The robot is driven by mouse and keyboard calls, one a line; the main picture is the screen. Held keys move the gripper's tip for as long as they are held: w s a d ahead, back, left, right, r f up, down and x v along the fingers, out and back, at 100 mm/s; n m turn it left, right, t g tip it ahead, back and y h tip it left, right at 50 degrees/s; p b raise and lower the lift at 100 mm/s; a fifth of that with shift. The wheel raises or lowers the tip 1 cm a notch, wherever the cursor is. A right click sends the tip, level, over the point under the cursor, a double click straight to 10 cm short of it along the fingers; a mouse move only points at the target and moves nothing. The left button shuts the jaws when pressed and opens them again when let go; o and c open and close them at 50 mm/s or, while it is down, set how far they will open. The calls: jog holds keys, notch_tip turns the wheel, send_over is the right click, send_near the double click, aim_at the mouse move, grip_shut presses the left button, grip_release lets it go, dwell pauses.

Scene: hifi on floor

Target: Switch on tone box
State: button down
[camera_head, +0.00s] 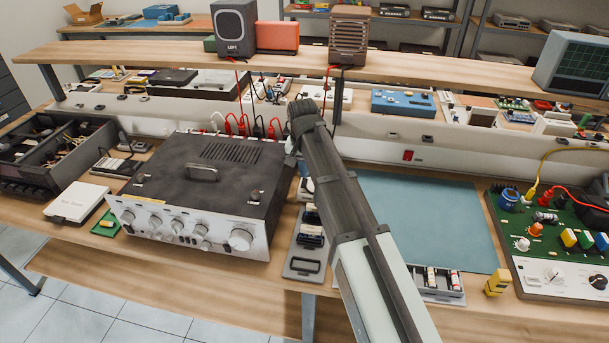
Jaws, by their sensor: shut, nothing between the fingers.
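A small white box (76,202) with faint lettering that seems to read "Test Tones" lies on the bench at the left; I take it as the tone box. No switch on it can be made out. My arm reaches up from the bottom of the view, and my gripper (303,112) is at its far end, shut and empty, just right of the amplifier's back. It is well to the right of the white box and beyond it, touching neither. The fingertips are small and dark, partly hidden by the wrist.
A large amplifier (205,180) with a silver knobbed front stands between the white box and my arm. A green circuit board (108,224) lies beside the white box. A blue mat (430,215) is mostly clear. Red cables hang from the shelf.

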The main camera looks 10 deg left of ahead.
aim_at(304, 184)
notch_tip(304, 184, up, 11)
jog(key=s, duration=0.1)
jog(key=shift+s, duration=0.2)
jog(key=shift+w, duration=0.1)
dwell(0.4)
jog(key=m, duration=0.6)
jog(key=w+m, duration=0.1)
jog(key=m, duration=1.1)
jog(key=shift+w+a+r, duration=0.1)
jog(key=shift+w+a, duration=0.05)
jog(key=f, duration=0.4)
jog(key=w+f, duration=0.1)
jog(key=f, duration=0.9)
jog(key=shift+w, duration=0.4)
